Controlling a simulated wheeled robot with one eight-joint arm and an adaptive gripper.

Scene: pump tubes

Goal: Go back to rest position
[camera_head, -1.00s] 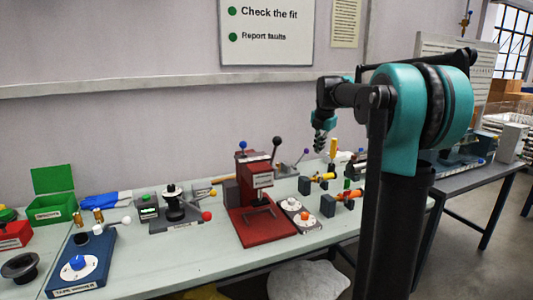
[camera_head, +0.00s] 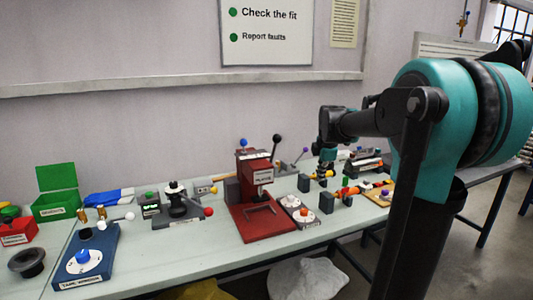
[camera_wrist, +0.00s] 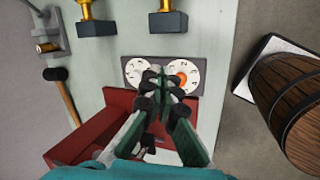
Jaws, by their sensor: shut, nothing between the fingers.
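My gripper (camera_head: 325,172) hangs from the arm above the right part of the bench in the head view, small and partly lost against the items behind it. In the wrist view my gripper (camera_wrist: 160,82) is shut and empty, its fingers together. The fingers overlap two white dials from this angle, one with a grey centre (camera_wrist: 133,68) and one with an orange centre (camera_wrist: 190,64). I cannot tell the height above them. The red press (camera_head: 248,215) stands left of the gripper, and its red base (camera_wrist: 75,145) shows beside the fingers in the wrist view.
The bench (camera_head: 165,262) holds a blue dial stand (camera_head: 98,262), a green box (camera_head: 70,203), a black-knobbed fixture (camera_head: 176,207) and valves (camera_head: 348,192). A wooden barrel (camera_wrist: 292,105) stands off the bench edge. The wall (camera_head: 110,130) is behind the bench.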

